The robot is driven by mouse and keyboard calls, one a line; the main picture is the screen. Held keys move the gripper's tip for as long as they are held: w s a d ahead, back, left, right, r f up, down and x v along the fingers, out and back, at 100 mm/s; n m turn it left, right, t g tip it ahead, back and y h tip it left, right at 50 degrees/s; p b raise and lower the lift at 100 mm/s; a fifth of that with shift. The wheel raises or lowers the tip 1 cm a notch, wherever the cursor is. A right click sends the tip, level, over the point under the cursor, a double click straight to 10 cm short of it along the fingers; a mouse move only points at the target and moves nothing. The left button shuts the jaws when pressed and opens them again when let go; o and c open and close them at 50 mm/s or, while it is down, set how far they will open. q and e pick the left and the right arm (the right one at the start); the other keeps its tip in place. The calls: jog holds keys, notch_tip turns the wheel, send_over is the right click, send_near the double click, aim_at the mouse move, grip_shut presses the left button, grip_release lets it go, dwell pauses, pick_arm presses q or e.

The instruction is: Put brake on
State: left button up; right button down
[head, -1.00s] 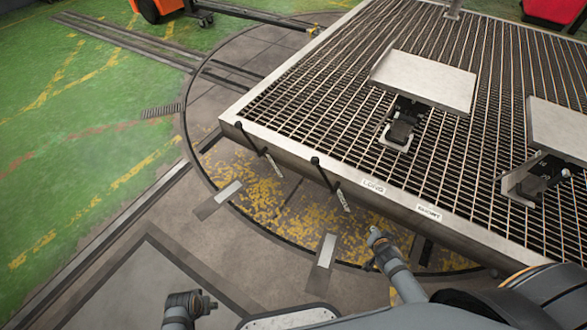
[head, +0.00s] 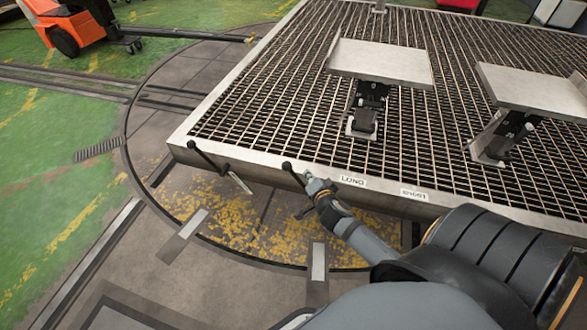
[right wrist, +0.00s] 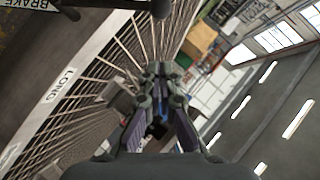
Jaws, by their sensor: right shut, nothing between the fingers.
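Two black levers with round knobs stand at the near edge of the grated platform (head: 300,22): a left lever (head: 208,158) and a right lever (head: 294,172). My right gripper (head: 308,180) is shut and empty, close to the right lever's lower part, just to its right. I cannot tell whether they touch. In the right wrist view the shut fingers (right wrist: 163,72) point past the platform edge, and a dark knob (right wrist: 161,8) shows at the top. A BRAKE label (right wrist: 24,4) is partly cut off in that view's top left corner. My left gripper is out of view.
LONG (head: 352,181) and SHORT (head: 414,195) labels sit on the platform edge right of my gripper. Two pedals with pale plates (head: 382,62) (head: 535,90) stand on the grating. An orange vehicle (head: 62,25) is at the far left. The floor before the platform is open.

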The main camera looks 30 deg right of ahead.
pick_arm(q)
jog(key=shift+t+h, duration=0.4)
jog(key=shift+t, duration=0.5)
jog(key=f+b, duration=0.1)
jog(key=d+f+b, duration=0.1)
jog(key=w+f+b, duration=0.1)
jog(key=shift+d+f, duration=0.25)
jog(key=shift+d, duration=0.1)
pick_arm(e)
jog(key=w+f, duration=0.6)
jog(key=w, duration=0.4)
jog(key=shift+d, duration=0.35)
